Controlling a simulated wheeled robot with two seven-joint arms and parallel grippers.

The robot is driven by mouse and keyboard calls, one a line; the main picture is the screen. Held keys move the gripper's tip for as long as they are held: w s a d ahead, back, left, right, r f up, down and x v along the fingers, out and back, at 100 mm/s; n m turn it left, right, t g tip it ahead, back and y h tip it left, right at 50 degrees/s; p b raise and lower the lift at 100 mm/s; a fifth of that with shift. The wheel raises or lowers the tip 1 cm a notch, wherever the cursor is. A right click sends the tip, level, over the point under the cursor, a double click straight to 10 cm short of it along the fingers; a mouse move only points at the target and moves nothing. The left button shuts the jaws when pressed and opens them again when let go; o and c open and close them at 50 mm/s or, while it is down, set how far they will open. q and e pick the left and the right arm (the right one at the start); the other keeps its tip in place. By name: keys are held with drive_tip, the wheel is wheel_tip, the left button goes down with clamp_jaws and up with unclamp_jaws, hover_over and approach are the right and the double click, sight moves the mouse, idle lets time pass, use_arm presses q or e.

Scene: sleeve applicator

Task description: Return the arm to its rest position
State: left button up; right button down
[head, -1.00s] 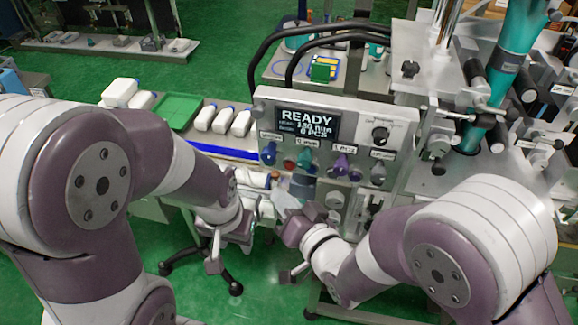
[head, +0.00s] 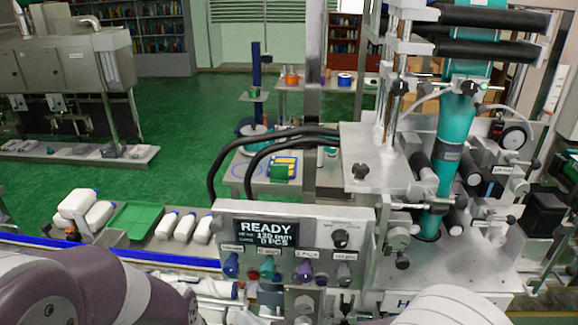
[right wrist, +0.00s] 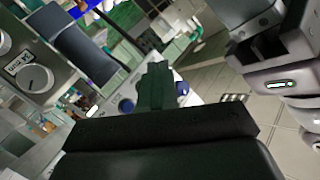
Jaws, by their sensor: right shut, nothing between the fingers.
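My right gripper (right wrist: 160,88) shows in the right wrist view as dark fingers pressed together, with nothing held. In the head view my right arm (head: 440,305) shows only as a white curve at the bottom edge, right of centre. My left arm (head: 75,290) fills the lower left corner of the head view, and its gripper is not clear there. A grey and white part of mine with a green light (right wrist: 280,85) shows at the upper right of the wrist view. The sleeve applicator's control panel (head: 295,245) reads READY and 0 PCS.
The teal sleeve column (head: 455,150) rises on the applicator at right. A conveyor with a blue edge (head: 150,256) runs left of the panel. Black cables (head: 240,160) arch over the panel.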

drive_tip(key=s+d+f+n+g+h+b, duration=0.2)
drive_tip(key=s+d+f+n+g+h, duration=0.15)
drive_tip(key=d+f+g+h, duration=0.55)
drive_tip(key=s+d+m+b, duration=0.1)
drive_tip(key=d+m, duration=0.1)
drive_tip(key=d, duration=0.7)
drive_tip(key=s+d+m+g+h+b, duration=0.1)
drive_tip(key=d+m+b, duration=0.1)
drive_tip(key=d, duration=0.8)
drive_tip(key=shift+s+f+m+h, duration=0.3)
drive_tip(key=shift+s+m, duration=0.1)
drive_tip(key=shift+m, duration=0.25)
drive_tip(key=shift+d, duration=0.15)
